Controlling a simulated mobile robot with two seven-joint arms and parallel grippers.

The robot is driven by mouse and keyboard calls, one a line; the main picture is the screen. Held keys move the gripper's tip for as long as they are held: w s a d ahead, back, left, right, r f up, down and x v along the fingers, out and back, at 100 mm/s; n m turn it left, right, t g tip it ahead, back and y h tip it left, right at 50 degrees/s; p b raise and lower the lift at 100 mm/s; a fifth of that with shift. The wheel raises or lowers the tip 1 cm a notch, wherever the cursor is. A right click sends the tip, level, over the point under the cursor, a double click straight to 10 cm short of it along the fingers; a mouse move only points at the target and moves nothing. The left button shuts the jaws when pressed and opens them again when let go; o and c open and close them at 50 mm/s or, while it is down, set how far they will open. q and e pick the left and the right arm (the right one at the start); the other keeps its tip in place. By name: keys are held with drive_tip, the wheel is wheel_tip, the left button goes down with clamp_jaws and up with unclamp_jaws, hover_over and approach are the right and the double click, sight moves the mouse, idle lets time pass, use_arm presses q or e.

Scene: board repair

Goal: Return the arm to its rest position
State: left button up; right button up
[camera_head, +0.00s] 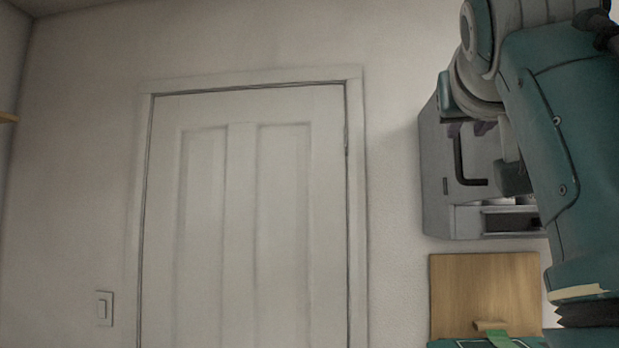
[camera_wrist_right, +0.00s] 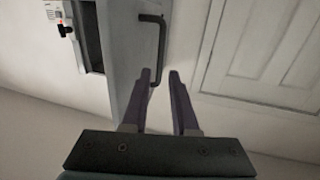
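My right arm comes in at the upper right of the head view. Its gripper (camera_head: 470,129) shows small purple fingers in front of the grey wall cabinet (camera_head: 434,205), close to the top of the black handle (camera_head: 458,162). In the right wrist view my right gripper (camera_wrist_right: 160,74) has its two purple fingers apart with nothing between them. The black handle (camera_wrist_right: 161,45) stands beyond the fingertips in that view; I cannot tell the exact gap. My left gripper is not in view.
A white panelled door (camera_head: 245,200) fills the middle, with a light switch (camera_head: 103,308) at its left. Below the cabinet is a wooden board (camera_head: 485,285), with a green item (camera_head: 502,339) in front. The right wrist view shows the cabinet's dark opening (camera_wrist_right: 91,40).

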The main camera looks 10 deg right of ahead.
drive_tip(key=s+a+f+n+g+y, duration=0.1)
drive_tip(key=s+f+n+g+y, duration=0.2)
drive_tip(key=f, duration=1.1)
drive_tip(key=s+a+f+n+g+y, duration=0.1)
drive_tip(key=s+f+n+g+y, duration=0.35)
drive_tip(key=f, duration=1.05)
drive_tip(key=s+a+f+g+y, duration=0.1)
drive_tip(key=s+a+f+g, duration=0.15)
drive_tip(key=s+f, duration=0.65)
drive_tip(key=s+a+f+g+y, duration=0.1)
drive_tip(key=s+a+f+g, duration=0.3)
drive_tip(key=s, duration=0.9)
wheel_tip(320, 180, up, 18)
drive_tip(key=d+t+p, duration=0.1)
drive_tip(key=p, duration=1.7)
drive_tip(key=shift+f+t, duration=0.2)
drive_tip(key=shift+t, duration=0.2)
drive_tip(key=shift+d+h, duration=0.1)
drive_tip(key=shift+h, duration=0.15)
